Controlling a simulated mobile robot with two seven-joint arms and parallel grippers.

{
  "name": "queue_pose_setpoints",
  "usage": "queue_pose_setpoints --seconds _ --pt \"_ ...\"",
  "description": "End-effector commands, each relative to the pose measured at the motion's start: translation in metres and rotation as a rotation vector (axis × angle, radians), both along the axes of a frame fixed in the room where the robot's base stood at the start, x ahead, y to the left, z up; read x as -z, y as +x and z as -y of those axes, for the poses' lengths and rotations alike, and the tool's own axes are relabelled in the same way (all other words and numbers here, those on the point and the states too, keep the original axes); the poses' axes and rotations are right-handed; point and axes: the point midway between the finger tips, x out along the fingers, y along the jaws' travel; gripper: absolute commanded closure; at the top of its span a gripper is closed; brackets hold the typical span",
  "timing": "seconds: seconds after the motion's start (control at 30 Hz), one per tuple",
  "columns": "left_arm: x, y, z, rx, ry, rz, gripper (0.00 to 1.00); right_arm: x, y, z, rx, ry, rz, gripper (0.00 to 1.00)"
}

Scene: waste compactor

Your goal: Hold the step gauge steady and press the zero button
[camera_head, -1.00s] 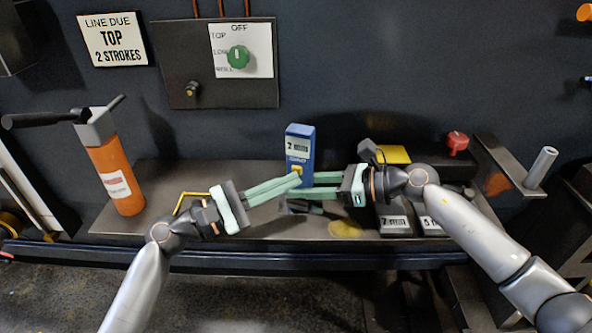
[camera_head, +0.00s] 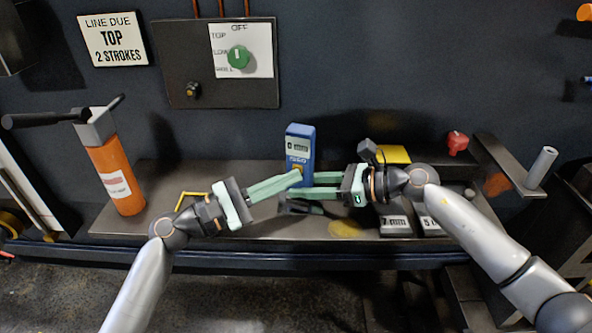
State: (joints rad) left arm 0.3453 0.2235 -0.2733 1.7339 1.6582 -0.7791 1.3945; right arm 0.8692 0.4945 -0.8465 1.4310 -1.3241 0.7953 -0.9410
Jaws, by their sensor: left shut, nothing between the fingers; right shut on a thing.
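The step gauge (camera_head: 300,147) is a blue upright box with a small grey display near its top, standing on the shelf. Its yellow button sits low on the front, mostly hidden behind the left fingertips. My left gripper (camera_head: 297,175) is shut and empty, its green fingers reaching from the left with their tips at the button; whether they touch it I cannot tell. My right gripper (camera_head: 309,186) comes from the right and is shut on the gauge's lower part.
An orange cylinder with a black handle (camera_head: 114,178) stands at the left of the shelf (camera_head: 160,185). Numbered blocks (camera_head: 395,224), a yellow pad (camera_head: 394,154) and a red knob (camera_head: 457,142) are at the right. A panel with a green dial (camera_head: 238,57) hangs behind.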

Motion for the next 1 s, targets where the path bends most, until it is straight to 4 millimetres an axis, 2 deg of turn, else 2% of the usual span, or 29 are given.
queue_pose_setpoints --seconds 0.43,0.77,1.0 --pt "0.000 -0.016 -0.005 -0.001 0.000 0.000 1.00 0.001 -0.001 0.000 -0.002 -0.001 -0.001 0.91" --pt "0.000 -0.018 -0.006 -0.001 0.000 0.000 1.00 0.001 -0.001 0.000 -0.002 -0.001 -0.001 0.91" --pt "0.001 -0.037 -0.012 -0.001 0.001 0.000 1.00 0.001 -0.001 0.000 -0.002 -0.001 -0.001 0.91"
